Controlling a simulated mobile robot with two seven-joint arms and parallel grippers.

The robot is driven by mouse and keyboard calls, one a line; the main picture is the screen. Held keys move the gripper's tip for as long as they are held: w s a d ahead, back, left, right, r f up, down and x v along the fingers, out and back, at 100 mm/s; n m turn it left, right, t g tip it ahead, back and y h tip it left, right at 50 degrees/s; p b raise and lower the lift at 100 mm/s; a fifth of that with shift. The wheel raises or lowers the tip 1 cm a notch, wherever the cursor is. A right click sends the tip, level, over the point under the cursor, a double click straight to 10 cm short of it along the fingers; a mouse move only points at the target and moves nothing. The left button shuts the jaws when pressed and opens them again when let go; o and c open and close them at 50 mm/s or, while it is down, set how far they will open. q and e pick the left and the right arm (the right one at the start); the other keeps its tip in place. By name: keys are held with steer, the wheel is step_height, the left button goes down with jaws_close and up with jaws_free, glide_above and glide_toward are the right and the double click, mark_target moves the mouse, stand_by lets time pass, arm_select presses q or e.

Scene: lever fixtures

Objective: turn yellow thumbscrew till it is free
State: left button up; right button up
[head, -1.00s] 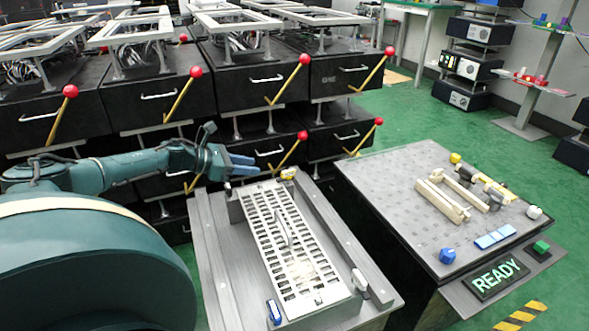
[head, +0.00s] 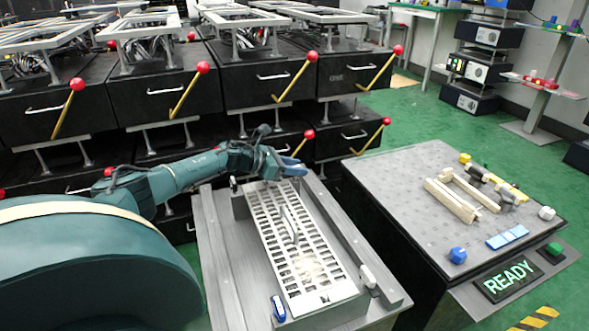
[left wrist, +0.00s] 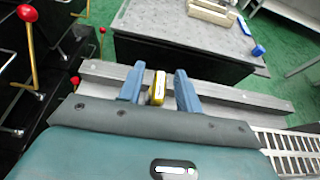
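The yellow thumbscrew (left wrist: 157,88) stands at the far edge of the grey fixture (left wrist: 230,97), between the two blue fingers of my left gripper (left wrist: 159,86) in the left wrist view. A gap shows on each side of it, so the gripper is open around it, apart from both fingers. In the head view my left gripper (head: 294,166) reaches over the fixture's far right corner and hides the thumbscrew. The slotted white panel (head: 300,262) with a raised handle lies on the fixture. My right gripper is not in view.
A black clamp (head: 234,184), a blue one (head: 277,308) and a white one (head: 368,276) sit at the fixture's other corners. A grey worktable (head: 400,190) with several small parts stands right. Black cabinets with red-knobbed levers (head: 309,56) stand behind.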

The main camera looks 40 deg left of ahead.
arm_select(q)
steer(key=shift+c, duration=0.5)
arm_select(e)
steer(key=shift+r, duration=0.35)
arm_select(q)
jaws_close()
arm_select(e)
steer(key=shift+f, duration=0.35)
